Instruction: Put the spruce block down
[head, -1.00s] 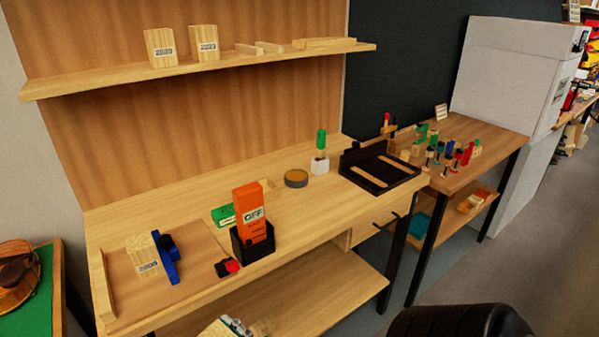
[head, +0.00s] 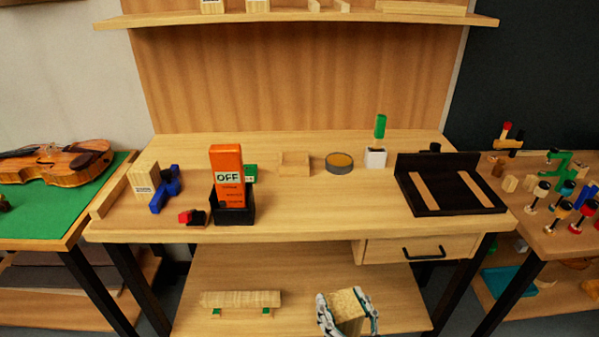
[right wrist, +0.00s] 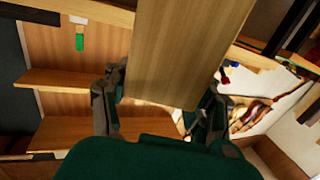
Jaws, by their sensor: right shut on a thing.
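My right gripper (head: 347,314) is shut on a pale wooden block, the spruce block (head: 347,306), at the bottom of the head view. The gripper and block appear in front of the bench's lower shelf; whether the block touches anything is unclear. In the right wrist view the block (right wrist: 185,50) sits between the two fingers (right wrist: 160,105) and reaches up out of the picture. My left gripper is not in view.
The workbench top (head: 300,215) has a clear front middle. On it are an orange box in a black holder (head: 233,210), a labelled wood block (head: 146,180), a round tin (head: 339,163) and a black tray (head: 450,205). A long wood piece (head: 240,299) lies on the lower shelf (head: 290,265).

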